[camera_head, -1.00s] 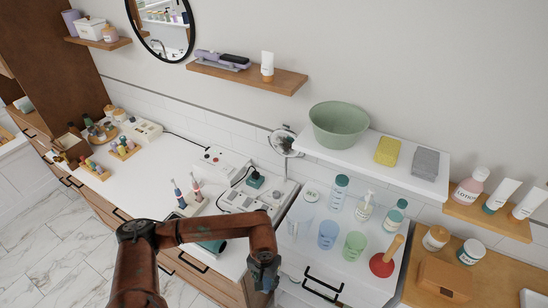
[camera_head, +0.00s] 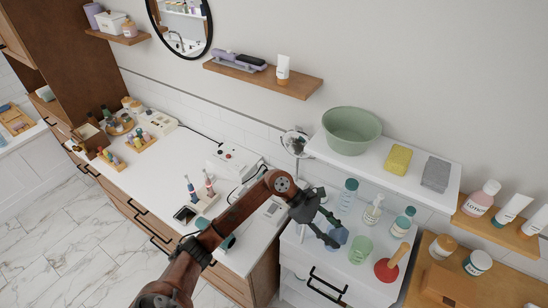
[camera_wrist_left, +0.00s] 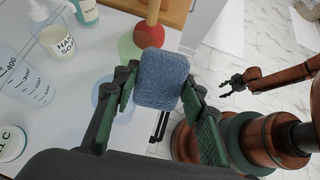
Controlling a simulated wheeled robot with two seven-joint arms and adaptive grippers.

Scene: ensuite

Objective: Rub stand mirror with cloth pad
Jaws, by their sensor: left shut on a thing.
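A blue textured cloth pad (camera_wrist_left: 163,79) is held between the fingers of my left gripper (camera_wrist_left: 158,108) in the left wrist view. In the head view the left gripper (camera_head: 331,228) is above the white drawer top, among the bottles and cups; I cannot make out the pad clearly there. The stand mirror (camera_head: 295,142), small and round, stands near the wall, up and left of the left gripper and apart from it. My left forearm covers the lower part of its stand. My right gripper (camera_wrist_left: 231,87) shows in the left wrist view, empty with its fingers apart.
A green cup (camera_head: 360,249), a red plunger (camera_head: 387,269) and several bottles stand close to the left gripper. The white shelf (camera_head: 327,151) above bears a green basin (camera_head: 351,130), a yellow sponge (camera_head: 398,159) and a grey cloth (camera_head: 436,174). Toothbrushes (camera_head: 200,188) stand on the counter.

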